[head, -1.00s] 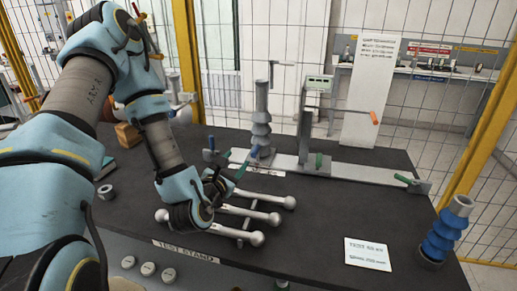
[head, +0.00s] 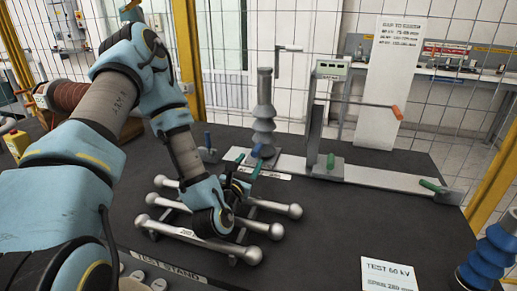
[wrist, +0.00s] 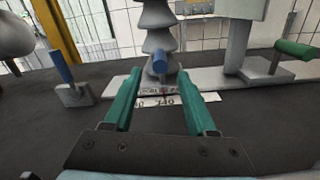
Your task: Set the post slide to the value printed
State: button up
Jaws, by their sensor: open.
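The post slide (head: 330,166) is a grey block on a long flat rail (head: 385,180). It has a green handle and carries an upright post with a display box (head: 331,69) and an orange-tipped arm. A ribbed grey bushing (head: 264,125) stands to its left; a blue knob is at its foot in the wrist view (wrist: 160,63). A white scale label (wrist: 165,100) lies before it, its digits mostly unreadable.
Several silver ball-ended rods (head: 215,245) lie under my gripper. A blue-handled block (head: 208,152) stands left of the bushing. A green-handled end block (head: 440,192) is at the rail's right end. A blue ribbed insulator (head: 488,262) stands front right. A mesh fence borders the back.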

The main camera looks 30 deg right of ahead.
aim_at(258, 148)
jog(key=p+x, duration=0.2)
jog(key=x, duration=0.5)
jog(key=shift+w+r+p, duration=0.1)
jog(key=shift+r+p, duration=0.05)
jog(key=shift+p, duration=0.15)
jog(key=shift+w+d, duration=0.4)
grip_shut()
dwell(0.7)
